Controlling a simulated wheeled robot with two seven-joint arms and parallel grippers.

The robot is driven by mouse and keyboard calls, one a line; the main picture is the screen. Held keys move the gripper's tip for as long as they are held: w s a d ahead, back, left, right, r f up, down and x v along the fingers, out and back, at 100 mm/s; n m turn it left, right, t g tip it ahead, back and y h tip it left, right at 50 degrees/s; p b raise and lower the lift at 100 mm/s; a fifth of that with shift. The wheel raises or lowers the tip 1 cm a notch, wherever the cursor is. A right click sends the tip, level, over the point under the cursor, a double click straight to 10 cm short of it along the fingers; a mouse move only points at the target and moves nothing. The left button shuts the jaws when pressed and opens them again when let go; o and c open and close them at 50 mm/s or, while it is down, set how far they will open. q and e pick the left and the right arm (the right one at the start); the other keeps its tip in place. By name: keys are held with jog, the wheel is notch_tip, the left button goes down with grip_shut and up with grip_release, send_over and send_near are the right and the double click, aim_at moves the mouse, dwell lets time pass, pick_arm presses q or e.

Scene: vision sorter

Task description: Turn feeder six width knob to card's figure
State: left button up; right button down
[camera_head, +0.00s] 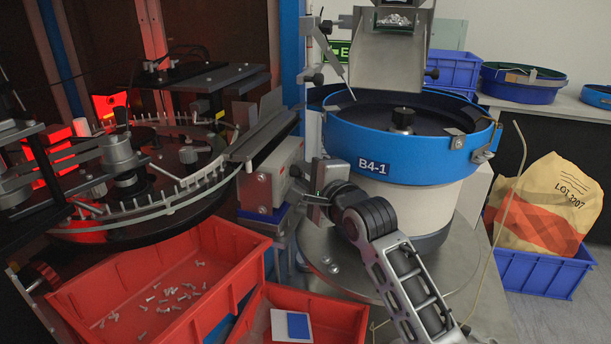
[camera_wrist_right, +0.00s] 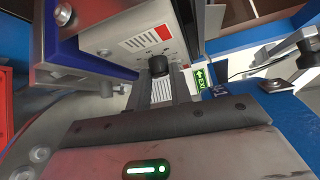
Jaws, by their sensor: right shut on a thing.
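My right gripper (camera_head: 305,194) reaches the side of a grey box (camera_head: 270,176) beside the blue bowl feeder (camera_head: 408,165), which is labelled B4-1. In the right wrist view, a small black knob (camera_wrist_right: 157,64) stands on the box's pale face. The two fingers of my right gripper (camera_wrist_right: 160,78) are shut on it. The knob's scale or pointer is too small to read, and the knob is hidden in the head view. A white and blue card-like piece (camera_head: 291,325) lies in the front red bin; no figure on it is readable. My left gripper is not in view.
A red bin (camera_head: 90,293) with several loose screws stands at the lower left. A round track (camera_head: 160,210) with upright pins is behind it. A blue crate (camera_head: 540,272) with a sack (camera_head: 548,205) stands at right. A thin pale cable (camera_head: 508,200) hangs beside the feeder.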

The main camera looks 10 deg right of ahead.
jog(key=shift+f+n+t+b, duration=0.4)
jog(key=shift+n+t+b, duration=0.15)
jog(key=shift+b, duration=0.5)
jog(key=n+t+y+b, duration=0.1)
jog(key=n+b, duration=0.1)
jog(key=b, duration=0.1)
jog(key=n+t+y+b, duration=0.1)
jog(key=n+b, duration=0.1)
jog(key=b, duration=0.1)
jog(key=n+t+y+b, duration=0.1)
jog(key=n+b, duration=0.1)
jog(key=b, duration=0.2)
jog(key=shift+w+d+f+t+y, duration=0.1)
jog(key=shift+w+f+t+y, duration=0.05)
jog(key=shift+f+t+y, duration=0.2)
pick_arm(q)
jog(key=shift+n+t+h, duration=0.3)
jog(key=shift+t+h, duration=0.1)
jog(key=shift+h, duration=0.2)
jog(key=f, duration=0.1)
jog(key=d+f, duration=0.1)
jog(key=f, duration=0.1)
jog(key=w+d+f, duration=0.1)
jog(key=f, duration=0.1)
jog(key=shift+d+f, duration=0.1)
jog(key=shift+b, duration=0.35)
pick_arm(e)
jog(key=shift+r+n+y, duration=0.1)
jog(key=shift+n+y, duration=0.15)
